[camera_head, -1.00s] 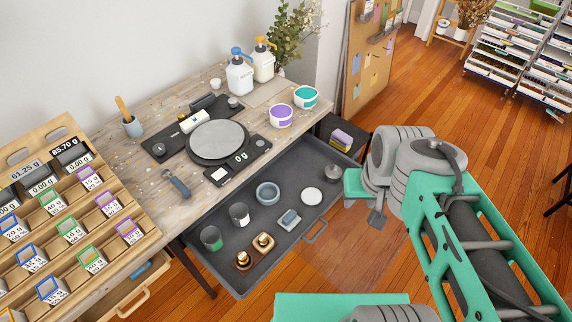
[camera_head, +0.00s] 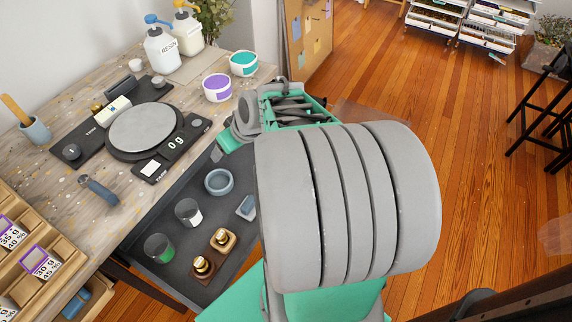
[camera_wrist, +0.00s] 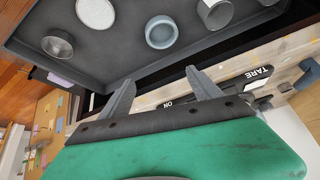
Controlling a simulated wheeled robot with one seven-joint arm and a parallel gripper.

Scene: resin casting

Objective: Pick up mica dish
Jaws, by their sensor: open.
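The likeliest mica dish is a small round blue-grey dish (camera_head: 219,191) with a thick rim, standing in the open dark drawer; I cannot confirm its name. It looks empty. In the wrist view the dish (camera_wrist: 162,43) is at the upper middle, ahead of my gripper. My gripper (camera_wrist: 160,78) is open, its two grey fingers apart with nothing between them, and the dish is beyond the tips. In the head view the arm hides part of the drawer, and the fingers are hard to make out.
The drawer (camera_head: 150,255) also holds a cup with white (camera_head: 188,212), a cup with green (camera_head: 159,248) and brass pieces (camera_head: 222,240). A white disc (camera_wrist: 96,12) and metal cup (camera_wrist: 58,44) show in the wrist view. A scale (camera_head: 142,128) and tubs stand on the table above.

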